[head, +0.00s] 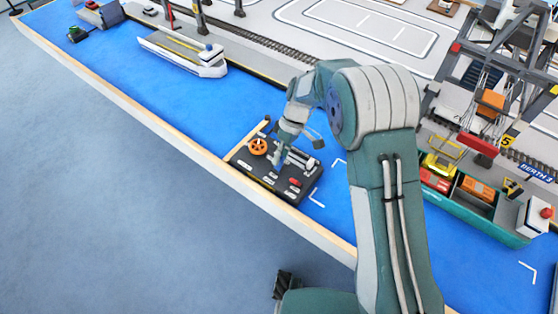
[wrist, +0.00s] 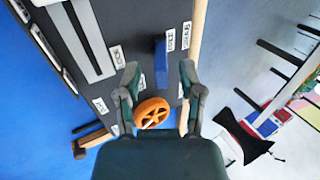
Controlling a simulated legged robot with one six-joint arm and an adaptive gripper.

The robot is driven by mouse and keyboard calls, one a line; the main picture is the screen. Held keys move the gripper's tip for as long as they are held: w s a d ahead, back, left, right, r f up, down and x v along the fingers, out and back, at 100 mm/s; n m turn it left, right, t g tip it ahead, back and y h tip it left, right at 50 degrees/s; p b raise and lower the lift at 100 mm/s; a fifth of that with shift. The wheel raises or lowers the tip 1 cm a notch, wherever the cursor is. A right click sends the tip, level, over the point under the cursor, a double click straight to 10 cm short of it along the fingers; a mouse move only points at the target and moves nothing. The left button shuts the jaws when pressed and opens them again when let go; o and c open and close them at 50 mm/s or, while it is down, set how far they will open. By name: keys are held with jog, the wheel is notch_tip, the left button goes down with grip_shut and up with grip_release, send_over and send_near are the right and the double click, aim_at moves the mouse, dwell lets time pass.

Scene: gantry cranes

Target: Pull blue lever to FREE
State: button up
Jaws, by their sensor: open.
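The blue lever (wrist: 161,62) shows in the wrist view as a narrow upright bar on the dark control panel (wrist: 140,20). My gripper (wrist: 159,74) is open, with one finger on each side of the lever's near end in the picture. Gaps show between lever and fingers; I cannot tell their depth. White labels (wrist: 170,40) stand beside the lever, too small to read surely. In the head view my gripper (head: 283,160) is over the panel (head: 245,163), partly hiding it, and the lever shows only as a small blue patch (head: 279,165).
An orange handwheel (wrist: 152,112) sits close to the gripper. The panel also carries a red knob (head: 295,182) and pale handles. A wooden table edge (head: 185,142) runs in front. A cargo boat (head: 190,52) and a gantry crane (head: 490,70) stand farther off.

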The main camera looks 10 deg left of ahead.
aim_at(275, 170)
jog(key=shift+x, duration=1.05)
grip_shut()
jog(key=shift+s+r+t, duration=0.1)
jog(key=shift+t, duration=0.3)
jog(key=t, duration=0.1)
jog(key=t+h, duration=0.1)
jog(key=s+t, duration=0.1)
jog(key=t, duration=0.1)
jog(key=shift+a+r+h, duration=0.15)
jog(key=shift+a+h, duration=0.15)
jog(key=shift+h, duration=0.1)
jog(key=t, duration=0.1)
jog(key=s+t+h, duration=0.1)
jog(key=t, duration=0.1)
jog(key=shift+a, duration=0.15)
jog(key=shift+s+f+t+h, duration=0.15)
jog(key=shift+t+h, duration=0.15)
jog(key=shift+t, duration=0.25)
jog(key=shift+s+f+t+h, duration=0.1)
jog(key=shift+t+h, duration=0.2)
jog(key=shift+t, duration=0.55)
